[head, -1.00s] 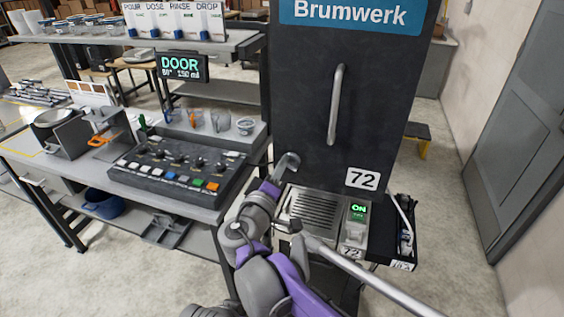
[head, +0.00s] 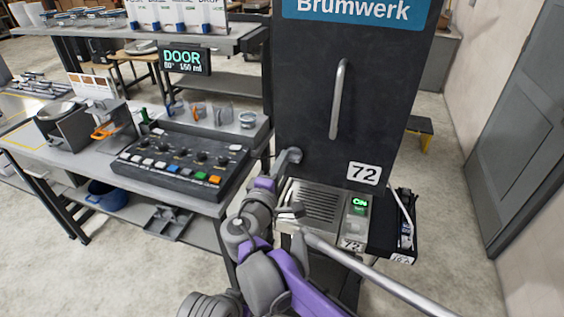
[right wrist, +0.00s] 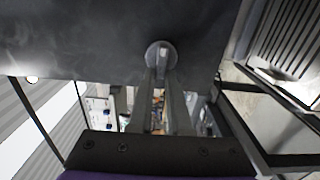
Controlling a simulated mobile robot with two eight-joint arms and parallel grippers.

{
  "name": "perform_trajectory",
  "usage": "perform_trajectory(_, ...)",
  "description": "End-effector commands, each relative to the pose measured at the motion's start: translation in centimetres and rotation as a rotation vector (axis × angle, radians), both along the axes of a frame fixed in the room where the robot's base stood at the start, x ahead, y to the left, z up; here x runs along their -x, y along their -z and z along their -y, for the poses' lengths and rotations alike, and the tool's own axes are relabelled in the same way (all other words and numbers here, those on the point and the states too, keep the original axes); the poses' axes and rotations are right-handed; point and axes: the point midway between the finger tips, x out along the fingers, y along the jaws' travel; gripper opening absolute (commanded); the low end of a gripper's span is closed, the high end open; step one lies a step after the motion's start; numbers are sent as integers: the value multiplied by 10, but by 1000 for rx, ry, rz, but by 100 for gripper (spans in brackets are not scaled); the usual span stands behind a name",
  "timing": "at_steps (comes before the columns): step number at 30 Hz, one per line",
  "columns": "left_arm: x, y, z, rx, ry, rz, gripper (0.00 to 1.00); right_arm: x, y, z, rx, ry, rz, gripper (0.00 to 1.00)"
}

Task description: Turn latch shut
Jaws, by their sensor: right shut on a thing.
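The latch (head: 292,156) is a small grey lever at the lower left of the dark cabinet's door (head: 345,110). In the right wrist view its round grey end (right wrist: 160,50) shows against the dark door. My right gripper (head: 272,177) reaches up from below and is shut on the latch. Its two fingers (right wrist: 161,88) close around the lever in the wrist view, hiding part of it. In the head view the lever slants down to the left from its knob. The door looks closed. My left gripper is not in view.
A vertical bar handle (head: 338,98) stands out from the door. Below is a grilled tray (head: 316,204) with a lit green ON switch (head: 360,204). A button panel (head: 180,162) sits on the left bench. Floor is free at the right.

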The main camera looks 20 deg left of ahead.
Motion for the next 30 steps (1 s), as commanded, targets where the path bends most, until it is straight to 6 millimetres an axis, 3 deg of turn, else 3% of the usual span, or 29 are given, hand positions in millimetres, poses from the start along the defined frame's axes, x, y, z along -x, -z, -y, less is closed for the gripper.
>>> perform_trajectory(9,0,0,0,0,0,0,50,0,0,0,1,1,0,0)
perform_trajectory(10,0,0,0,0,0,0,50,0,0,0,1,1,0,22)
perform_trajectory(14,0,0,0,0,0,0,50,0,0,0,0,0,0,45)
perform_trajectory(30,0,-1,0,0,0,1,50,0,0,1,0,1,0,46)
